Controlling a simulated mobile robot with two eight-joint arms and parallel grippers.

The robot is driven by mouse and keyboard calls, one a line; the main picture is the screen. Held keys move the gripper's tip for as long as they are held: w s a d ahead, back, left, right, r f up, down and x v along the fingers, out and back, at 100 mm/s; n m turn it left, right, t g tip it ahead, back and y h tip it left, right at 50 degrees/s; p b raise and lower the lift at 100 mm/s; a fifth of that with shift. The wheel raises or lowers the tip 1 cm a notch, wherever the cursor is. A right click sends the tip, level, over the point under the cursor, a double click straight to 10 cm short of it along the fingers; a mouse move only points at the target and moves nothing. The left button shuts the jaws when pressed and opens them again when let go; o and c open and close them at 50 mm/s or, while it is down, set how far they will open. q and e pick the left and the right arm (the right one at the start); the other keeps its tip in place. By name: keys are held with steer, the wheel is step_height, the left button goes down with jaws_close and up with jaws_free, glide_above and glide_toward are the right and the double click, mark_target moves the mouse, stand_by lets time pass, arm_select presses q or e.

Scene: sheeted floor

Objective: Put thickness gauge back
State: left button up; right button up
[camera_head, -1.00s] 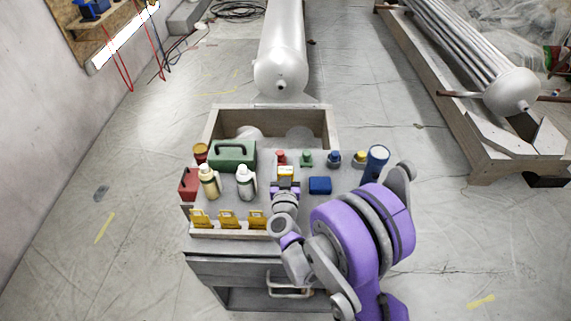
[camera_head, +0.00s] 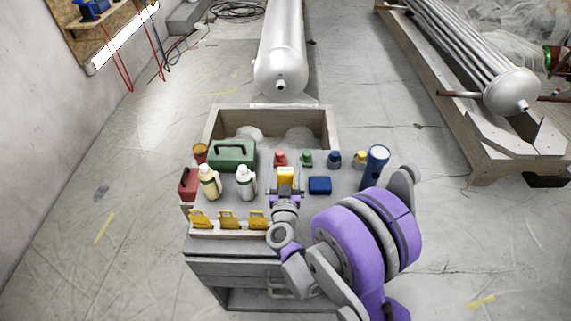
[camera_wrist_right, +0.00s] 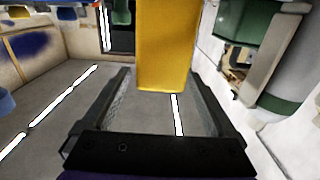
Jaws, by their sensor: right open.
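The yellow block-like device (camera_head: 286,174), which I take for the thickness gauge, stands upright on the grey top of the workbench cart (camera_head: 262,211). In the right wrist view the yellow body (camera_wrist_right: 165,50) shows between and beyond the fingers, with a gap on both sides. My right gripper (camera_head: 285,190) is just on the near side of it, open. Its two dark fingers also show in the wrist view (camera_wrist_right: 163,85). The lower part of the yellow device is hidden by the gripper in the head view. My left gripper is not in view.
A blue box (camera_head: 320,185) sits close right of the gripper. Two bottles (camera_head: 246,181) and a green case (camera_head: 232,154) stand to the left. Several yellow gauges (camera_head: 229,219) stand in a front rack. Small coloured bottles (camera_head: 307,158) line the back; a blue cylinder (camera_head: 376,168) stands right.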

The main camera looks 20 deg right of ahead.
steer(key=v, duration=0.9)
steer(key=shift+s+b, duration=0.2)
steer(key=shift+b, duration=0.25)
steer(key=shift+a, duration=0.1)
